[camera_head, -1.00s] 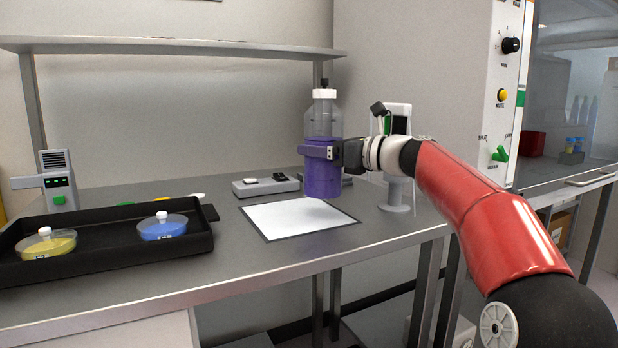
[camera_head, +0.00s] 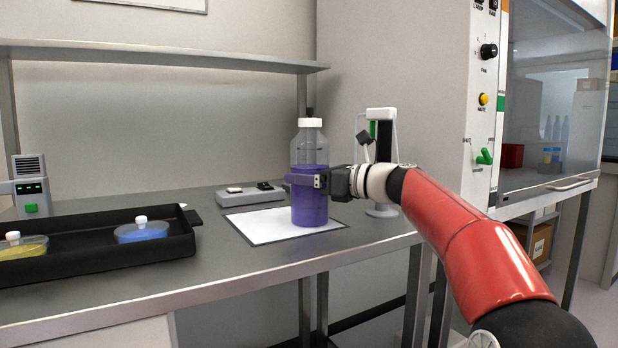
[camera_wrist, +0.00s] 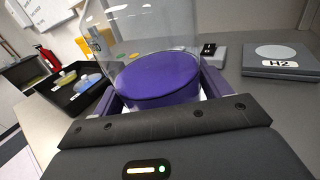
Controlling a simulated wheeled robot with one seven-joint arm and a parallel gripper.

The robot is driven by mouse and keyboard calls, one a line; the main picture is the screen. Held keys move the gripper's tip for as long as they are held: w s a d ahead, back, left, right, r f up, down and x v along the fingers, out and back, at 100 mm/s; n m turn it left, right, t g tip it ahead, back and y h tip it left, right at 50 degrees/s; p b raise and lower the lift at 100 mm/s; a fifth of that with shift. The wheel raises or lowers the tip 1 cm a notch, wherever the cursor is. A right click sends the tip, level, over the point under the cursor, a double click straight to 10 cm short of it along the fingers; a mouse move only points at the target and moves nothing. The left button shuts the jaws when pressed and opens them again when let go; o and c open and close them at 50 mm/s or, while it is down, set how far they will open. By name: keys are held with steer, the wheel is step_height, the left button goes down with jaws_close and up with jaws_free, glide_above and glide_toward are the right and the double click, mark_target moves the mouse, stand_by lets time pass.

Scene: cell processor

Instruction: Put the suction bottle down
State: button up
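The suction bottle (camera_head: 310,206) is clear with purple liquid and a white cap, and it is upright over the right part of a white mat with a dark border (camera_head: 262,228). My gripper (camera_head: 304,179) is shut around the bottle's middle, coming from the right. In the wrist view the bottle (camera_wrist: 160,78) stands between the two fingers (camera_wrist: 160,100), with the purple liquid's surface showing. The bottle's base is at or very near the mat; I cannot tell whether it touches.
A black tray (camera_head: 90,258) with yellow and blue dishes sits at the left. A grey device (camera_head: 250,193) lies behind the mat. A white stand (camera_head: 381,150) is just behind my wrist. A shelf (camera_head: 160,68) runs above the bench (camera_head: 215,275).

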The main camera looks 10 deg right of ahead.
steer(key=o, duration=0.4)
steer(key=b+v, duration=0.1)
steer(key=v, duration=1.1)
steer(key=shift+r, duration=0.15)
